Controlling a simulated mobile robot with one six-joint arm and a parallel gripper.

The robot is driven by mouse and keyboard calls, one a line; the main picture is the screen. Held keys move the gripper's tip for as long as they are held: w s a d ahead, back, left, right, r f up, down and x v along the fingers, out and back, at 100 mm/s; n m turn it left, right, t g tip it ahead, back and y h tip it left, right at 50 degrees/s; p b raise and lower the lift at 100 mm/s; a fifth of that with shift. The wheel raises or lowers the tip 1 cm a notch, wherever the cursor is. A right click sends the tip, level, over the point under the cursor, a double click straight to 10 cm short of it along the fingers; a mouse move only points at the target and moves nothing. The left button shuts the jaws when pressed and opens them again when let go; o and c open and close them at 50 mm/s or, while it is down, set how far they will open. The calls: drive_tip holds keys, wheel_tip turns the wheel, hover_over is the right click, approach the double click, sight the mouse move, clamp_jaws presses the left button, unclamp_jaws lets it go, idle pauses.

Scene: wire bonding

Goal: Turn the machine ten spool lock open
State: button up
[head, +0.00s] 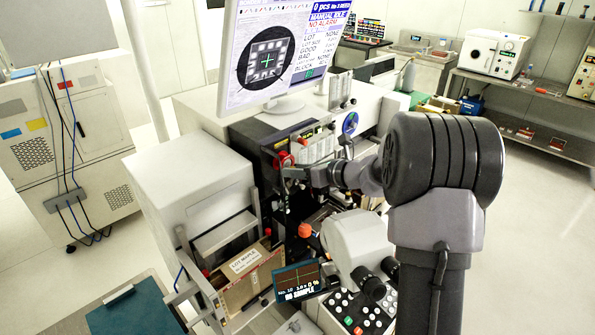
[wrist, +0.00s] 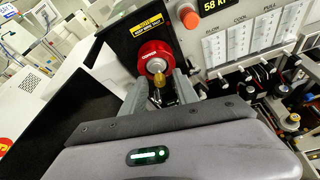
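A red round spool (wrist: 153,55) with a pale hub sits on the front of the machine, below a yellow label. A small brass-coloured knob (wrist: 158,80) projects from the hub toward me; I take it to be the spool lock. My gripper (wrist: 160,78) reaches up to the spool, one grey finger on each side of the knob. The fingers stand apart, with gaps visible beside the knob, so it looks open. In the head view the red spool (head: 284,160) is partly hidden by my gripper (head: 289,172). The lock's turn position is too small to tell.
A panel with white gauges (wrist: 240,45) and a black display stands right of the spool. In the head view, a monitor (head: 268,55) stands above the machine and a microscope head (head: 355,240) sits below my arm.

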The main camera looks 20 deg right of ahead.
drive_tip(key=p+v, duration=0.1)
drive_tip(key=v, duration=1.6)
drive_tip(key=shift+s, duration=0.15)
drive_tip(key=shift+r, duration=0.15)
